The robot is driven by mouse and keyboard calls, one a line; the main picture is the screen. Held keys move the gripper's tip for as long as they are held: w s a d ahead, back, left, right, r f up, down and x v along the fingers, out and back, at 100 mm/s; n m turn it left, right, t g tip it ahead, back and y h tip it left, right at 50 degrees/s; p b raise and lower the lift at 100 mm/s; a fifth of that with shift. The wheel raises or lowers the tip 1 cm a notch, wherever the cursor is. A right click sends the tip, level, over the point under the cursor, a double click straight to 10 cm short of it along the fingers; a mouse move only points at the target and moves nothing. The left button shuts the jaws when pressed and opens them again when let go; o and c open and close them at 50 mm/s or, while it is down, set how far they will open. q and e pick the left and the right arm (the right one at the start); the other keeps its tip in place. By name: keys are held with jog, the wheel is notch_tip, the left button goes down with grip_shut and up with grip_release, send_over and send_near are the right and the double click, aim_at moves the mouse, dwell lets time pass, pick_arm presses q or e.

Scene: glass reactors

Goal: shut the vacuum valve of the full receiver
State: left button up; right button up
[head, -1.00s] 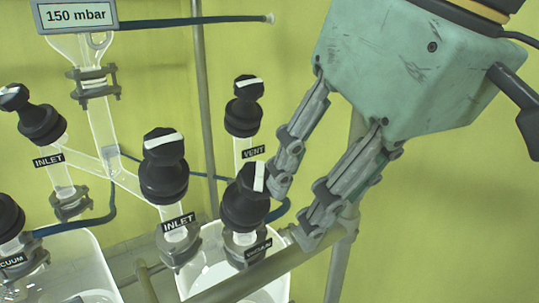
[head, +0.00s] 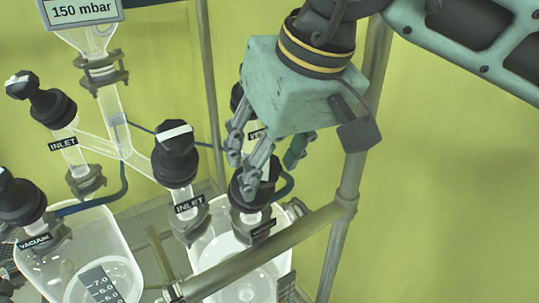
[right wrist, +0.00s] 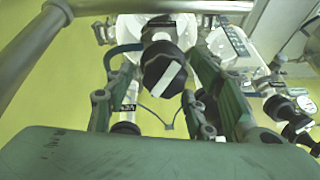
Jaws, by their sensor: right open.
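The right receiver (head: 207,247) is a clear vessel with a pale round surface inside; its fill level is hard to judge. Its black vacuum valve knob (head: 242,192) has a white stripe and is partly covered by my right gripper (head: 268,165). In the right wrist view, the knob (right wrist: 160,62) lies between the spread fingers of my right gripper (right wrist: 157,85), its white stripe slanted. The gripper is open; contact with the knob cannot be told. The left receiver (head: 125,250) has its own vacuum valve (head: 20,200). My left gripper is not in view.
Two inlet valves (head: 175,155) (head: 50,105) stand left of the gripper. The vent valve (head: 236,97) is close behind it, mostly hidden. A metal rail (head: 265,252) crosses in front, joining an upright post (head: 347,180). A display (head: 82,11) reads 150 mbar. The right side is clear.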

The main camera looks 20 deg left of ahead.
jog(key=shift+s, duration=0.1)
jog(key=c, duration=1.1)
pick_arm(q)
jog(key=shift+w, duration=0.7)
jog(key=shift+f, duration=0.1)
pick_arm(e)
jog(key=m+b, duration=0.3)
jog(key=m, duration=0.1)
jog(key=shift+f, duration=0.2)
jog(key=m+b, duration=0.2)
jog(key=m, duration=0.2)
jog(key=shift+d+y, duration=0.15)
jog(key=shift+y, duration=0.25)
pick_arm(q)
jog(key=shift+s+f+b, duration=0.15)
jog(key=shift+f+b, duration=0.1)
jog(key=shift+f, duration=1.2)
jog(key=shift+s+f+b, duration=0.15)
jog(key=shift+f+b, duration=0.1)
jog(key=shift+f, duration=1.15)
pick_arm(e)
jog(key=shift+m, duration=0.9)
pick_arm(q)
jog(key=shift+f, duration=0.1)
pick_arm(e)
jog(key=shift+s, duration=0.1)
